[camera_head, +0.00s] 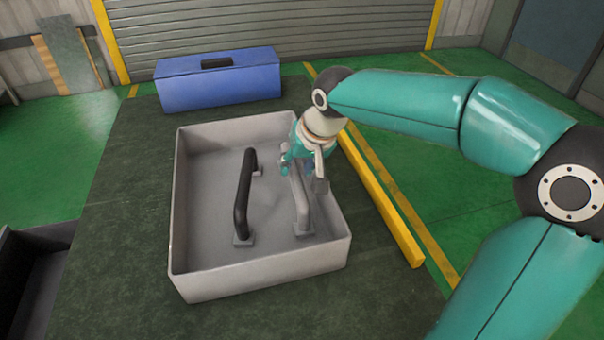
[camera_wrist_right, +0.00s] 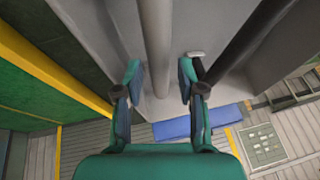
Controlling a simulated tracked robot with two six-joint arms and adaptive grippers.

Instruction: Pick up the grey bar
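The grey bar (camera_head: 301,208) is a handle-shaped bar standing in the right part of a grey open box (camera_head: 260,276). A black bar (camera_head: 242,200) of like shape stands to its left in the same box. My right gripper (camera_head: 304,168) is over the far part of the grey bar. In the right wrist view the grey bar (camera_wrist_right: 155,35) runs between the two fingers (camera_wrist_right: 160,72), which are apart with a visible gap on each side. The black bar (camera_wrist_right: 245,45) lies outside the right-hand finger there. My left gripper is not in view.
The box's walls surround both bars. A blue case (camera_head: 218,82) stands behind the box on the dark table (camera_head: 110,225). A yellow rail (camera_head: 385,205) runs along the table's right edge. A dark bin (camera_head: 30,280) is at the lower left. The table left of the box is clear.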

